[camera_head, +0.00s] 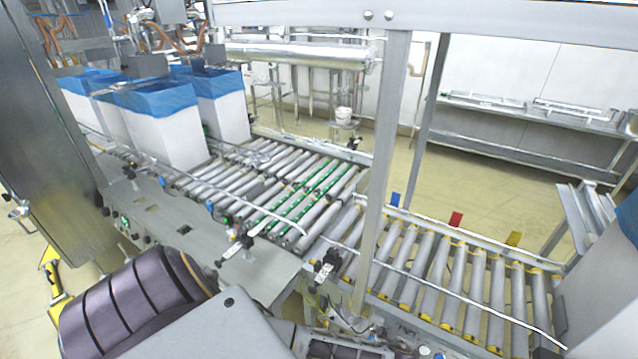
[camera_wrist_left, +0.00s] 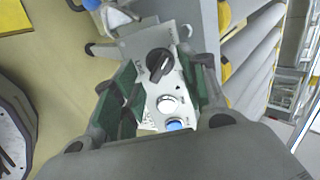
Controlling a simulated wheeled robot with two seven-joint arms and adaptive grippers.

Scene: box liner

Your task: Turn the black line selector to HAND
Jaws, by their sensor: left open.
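In the left wrist view, the black line selector (camera_wrist_left: 159,64) is a round knob with a raised grip bar, on a small light panel (camera_wrist_left: 150,112). The labels around it are too small to read, so I cannot tell its position. A white button (camera_wrist_left: 168,104) and a blue button (camera_wrist_left: 175,124) sit below it in the picture. My left gripper (camera_wrist_left: 158,70) is open, its green-padded fingers on either side of the panel, with the selector between the tips. I cannot tell whether they touch it. In the head view my left arm mostly hides this spot. My right gripper is not in view.
The roller conveyor (camera_head: 455,283) runs just beyond the panel, and a frame post (camera_head: 384,170) stands close by. White boxes with blue liners (camera_head: 165,125) stand on the left stretch. Open floor (camera_head: 480,195) lies behind the conveyor.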

